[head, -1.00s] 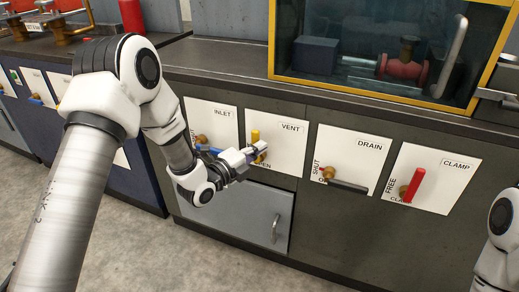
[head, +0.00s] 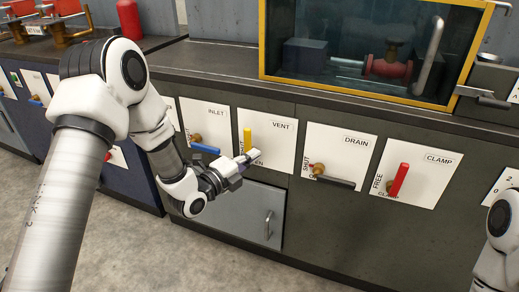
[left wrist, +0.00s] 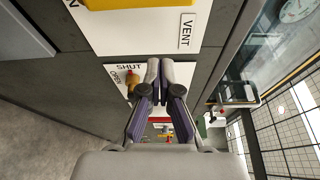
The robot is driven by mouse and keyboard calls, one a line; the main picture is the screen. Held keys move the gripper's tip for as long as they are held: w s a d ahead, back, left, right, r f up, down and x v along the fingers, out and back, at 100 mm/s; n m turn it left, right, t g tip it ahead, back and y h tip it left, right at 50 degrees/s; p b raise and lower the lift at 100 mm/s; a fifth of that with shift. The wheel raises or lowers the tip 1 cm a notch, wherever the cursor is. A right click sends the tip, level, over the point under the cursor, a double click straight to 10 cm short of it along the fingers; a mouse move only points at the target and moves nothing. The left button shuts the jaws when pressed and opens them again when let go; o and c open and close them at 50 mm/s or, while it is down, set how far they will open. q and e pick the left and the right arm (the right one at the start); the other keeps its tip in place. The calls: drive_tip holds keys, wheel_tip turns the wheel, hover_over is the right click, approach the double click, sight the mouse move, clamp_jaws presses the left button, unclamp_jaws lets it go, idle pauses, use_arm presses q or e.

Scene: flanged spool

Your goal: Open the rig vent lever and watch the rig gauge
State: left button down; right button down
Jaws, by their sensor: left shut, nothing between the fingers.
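The yellow vent lever (head: 247,138) stands upright on the white VENT panel (head: 277,142). Its SHUT and OPEN labels are partly hidden by my gripper. My left gripper (head: 255,155) is shut and empty, just below and right of the lever in the head view. In the left wrist view my left gripper (left wrist: 160,68) points past the VENT panel, with the yellow lever (left wrist: 115,4) cut off at the top edge. A round white dial (left wrist: 296,10) shows at the upper right there; its reading is not legible. My right gripper is out of view.
The INLET panel (head: 222,128) with its blue lever is to the left. The DRAIN panel (head: 357,160) with a dark lever and the CLAMP panel (head: 440,176) with a red lever are to the right. A yellow-framed glass case (head: 350,87) stands above. A grey door (head: 240,210) is below.

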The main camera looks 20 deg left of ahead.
use_arm(q)
drive_tip(key=v, duration=0.5)
drive_tip(key=shift+a+f+p, duration=0.15)
drive_tip(key=shift+f+p, duration=0.15)
